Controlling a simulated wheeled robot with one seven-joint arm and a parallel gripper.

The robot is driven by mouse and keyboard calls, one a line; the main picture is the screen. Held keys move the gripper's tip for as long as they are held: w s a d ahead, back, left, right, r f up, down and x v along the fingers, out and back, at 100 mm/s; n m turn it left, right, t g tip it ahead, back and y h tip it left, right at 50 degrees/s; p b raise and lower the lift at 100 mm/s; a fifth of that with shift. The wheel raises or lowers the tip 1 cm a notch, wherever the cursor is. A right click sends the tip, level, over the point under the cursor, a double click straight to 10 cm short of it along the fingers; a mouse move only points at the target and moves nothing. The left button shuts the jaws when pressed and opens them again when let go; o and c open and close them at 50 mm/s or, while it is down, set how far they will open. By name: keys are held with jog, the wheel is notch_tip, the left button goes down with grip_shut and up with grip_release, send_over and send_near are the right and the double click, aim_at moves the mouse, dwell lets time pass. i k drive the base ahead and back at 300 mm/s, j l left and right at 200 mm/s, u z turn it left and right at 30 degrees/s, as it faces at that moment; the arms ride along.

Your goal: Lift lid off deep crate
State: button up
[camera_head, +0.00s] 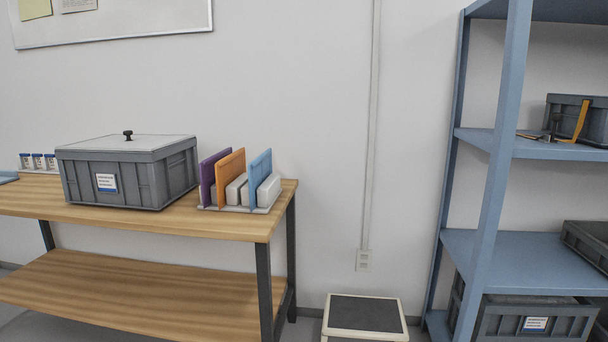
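The deep crate (130,184) is a grey ribbed box with a white and blue label on its front. It stands on the wooden bench at the left. Its pale grey lid (105,145) lies flat on top and covers the opening. A small black knob (128,135) stands up from the middle of the lid. The crate's inside is hidden. My gripper is not in this view, and nothing touches the lid or its knob.
The wooden bench (245,222) also holds a rack (270,208) with coloured dividers and several small jars (37,161). A step stool (365,317) stands on the floor. Blue shelving (515,262) with grey crates (535,322) fills the right. The bench's lower shelf (140,295) is empty.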

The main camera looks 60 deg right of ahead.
aim_at(127, 141)
jog(key=z, duration=1.4)
jog(key=l, duration=0.05)
